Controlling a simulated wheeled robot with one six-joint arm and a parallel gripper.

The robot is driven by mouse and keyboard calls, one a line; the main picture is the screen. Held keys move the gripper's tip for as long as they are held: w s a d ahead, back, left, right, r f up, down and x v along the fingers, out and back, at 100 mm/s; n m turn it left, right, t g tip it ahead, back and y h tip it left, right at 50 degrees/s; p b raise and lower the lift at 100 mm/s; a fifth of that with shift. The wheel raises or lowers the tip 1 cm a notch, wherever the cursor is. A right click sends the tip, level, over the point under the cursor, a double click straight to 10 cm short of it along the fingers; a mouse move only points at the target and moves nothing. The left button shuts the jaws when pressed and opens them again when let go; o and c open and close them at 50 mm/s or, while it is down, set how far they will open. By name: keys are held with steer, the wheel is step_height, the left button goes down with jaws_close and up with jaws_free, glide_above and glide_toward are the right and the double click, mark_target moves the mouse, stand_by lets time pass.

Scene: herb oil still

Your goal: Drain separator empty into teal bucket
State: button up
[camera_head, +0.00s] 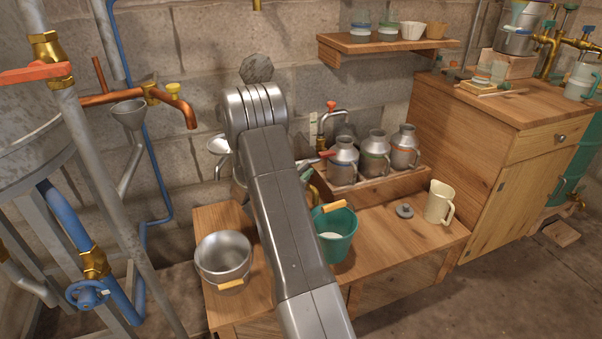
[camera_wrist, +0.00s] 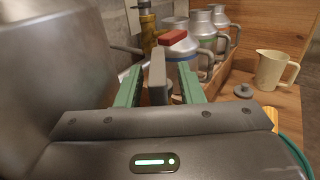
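The teal bucket (camera_head: 338,240) stands on the low wooden bench, just right of my arm, with something pale inside; its teal edge (camera_wrist: 297,150) shows at the lower right of the wrist view. A large grey metal vessel (camera_wrist: 50,70), apparently the separator, fills the left of the wrist view. In the head view my arm hides most of it. My gripper (camera_wrist: 160,88) has its green fingers apart, with an upright grey bar (camera_wrist: 158,72) between them. A gap shows beside the bar, so it looks unclamped. A red handle end (camera_wrist: 174,37) is just beyond; it also shows in the head view (camera_head: 327,154).
A steel pot (camera_head: 222,257) stands on the bench left of my arm. Several metal cans (camera_head: 374,155) stand on a raised wooden ledge behind. A cream jug (camera_head: 439,202) and a grey lid (camera_head: 404,210) sit on the bench's right, with bare wood around them.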

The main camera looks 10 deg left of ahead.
jaws_close()
steer(key=y+b, duration=0.1)
steer(key=b, duration=0.2)
steer(key=shift+f+n, duration=0.3)
steer(key=shift+n, duration=0.1)
steer(key=n+y+b, duration=0.1)
steer(key=y+b, duration=0.1)
steer(key=b, duration=0.2)
steer(key=shift+f+t+b, duration=0.1)
steer(key=shift+t+b, duration=0.3)
steer(key=n+y+b, duration=0.2)
steer(key=shift+y+b, duration=0.4)
steer(key=shift+r+n+y+b, duration=0.2)
steer(key=shift+n+y, duration=0.2)
steer(key=shift+y, duration=0.25)
steer(key=shift+r+n+y+b, duration=0.2)
steer(key=shift+n+y, duration=0.2)
steer(key=shift+y, duration=0.25)
steer(key=shift+n+y, duration=0.3)
steer(key=shift+y, duration=0.1)
